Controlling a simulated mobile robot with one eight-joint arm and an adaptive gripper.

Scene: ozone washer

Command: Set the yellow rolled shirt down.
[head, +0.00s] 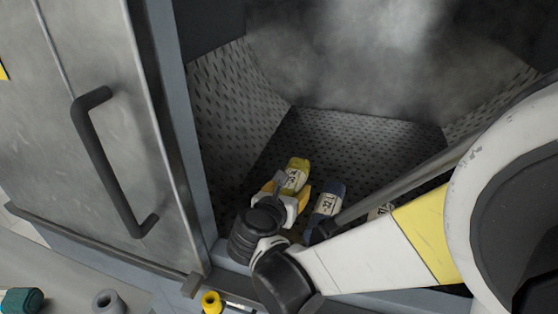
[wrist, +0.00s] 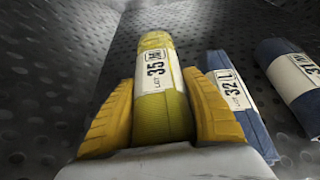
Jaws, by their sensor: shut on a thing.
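The yellow rolled shirt (head: 296,172) is in my gripper (head: 282,188), inside the open washer near its front left. In the wrist view the yellow rolled shirt (wrist: 153,59) has a white label reading 35, and my gripper's yellow fingers (wrist: 160,105) are shut on its sides. The shirt points away from me over the perforated dark floor (wrist: 60,60). I cannot tell whether it touches the floor.
A blue roll (head: 328,199), also in the wrist view (wrist: 242,105), lies close to the right of the yellow shirt. Another blue roll (wrist: 290,65) lies further right. The washer floor (head: 350,145) behind them is clear. The open door (head: 90,110) stands left.

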